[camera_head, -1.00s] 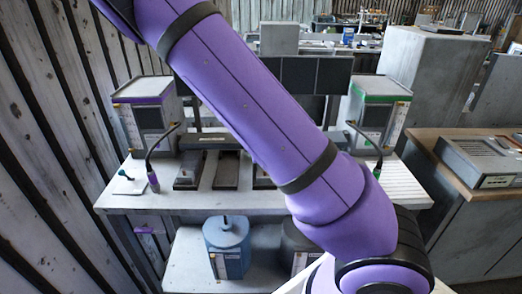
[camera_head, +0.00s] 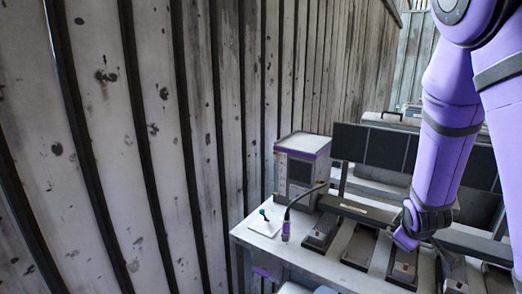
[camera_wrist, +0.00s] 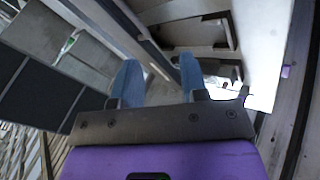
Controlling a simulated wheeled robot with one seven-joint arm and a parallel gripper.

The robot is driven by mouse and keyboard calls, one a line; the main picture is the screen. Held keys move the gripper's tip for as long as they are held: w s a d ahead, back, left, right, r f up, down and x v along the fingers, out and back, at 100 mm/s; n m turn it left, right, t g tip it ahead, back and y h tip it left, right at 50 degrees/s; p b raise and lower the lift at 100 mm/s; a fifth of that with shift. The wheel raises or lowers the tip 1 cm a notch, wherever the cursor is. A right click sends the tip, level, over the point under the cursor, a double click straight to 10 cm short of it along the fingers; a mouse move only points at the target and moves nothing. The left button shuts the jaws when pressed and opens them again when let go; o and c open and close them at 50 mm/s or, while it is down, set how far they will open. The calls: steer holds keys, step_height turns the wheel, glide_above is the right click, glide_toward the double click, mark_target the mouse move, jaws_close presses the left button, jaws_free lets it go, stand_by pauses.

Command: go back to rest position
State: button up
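My gripper (camera_wrist: 160,76) shows in the wrist view with its two blue fingers apart and nothing between them. In the head view my purple arm comes down from the top right, and its wrist end is above the workbench (camera_head: 262,246). The gripper's fingers cannot be made out in the head view. The wrist view is tilted and shows dark panels (camera_wrist: 38,91) at the left.
A white box with a purple band (camera_head: 302,170) stands at the bench's back left. A curved wand (camera_head: 286,229) and a white pad (camera_head: 259,226) are in front of it. Several dark trays line the bench. A plank wall (camera_head: 120,140) fills the left side.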

steer(key=s+a+r+m+y, duration=0.25)
steer(key=s+r, duration=0.25)
steer(key=r, duration=0.3)
steer(key=s+a+r+m+y, duration=0.1)
steer(key=s+a+r+m, duration=0.15)
steer(key=s+r, duration=0.45)
steer(key=s+a+r+m+g, duration=0.1)
steer(key=s+a+r, duration=0.2)
steer(key=s+r, duration=0.7)
steer(key=shift+s+a+r+m, duration=0.15)
steer(key=shift+s+a+m, duration=0.2)
steer(key=shift+s, duration=0.6)
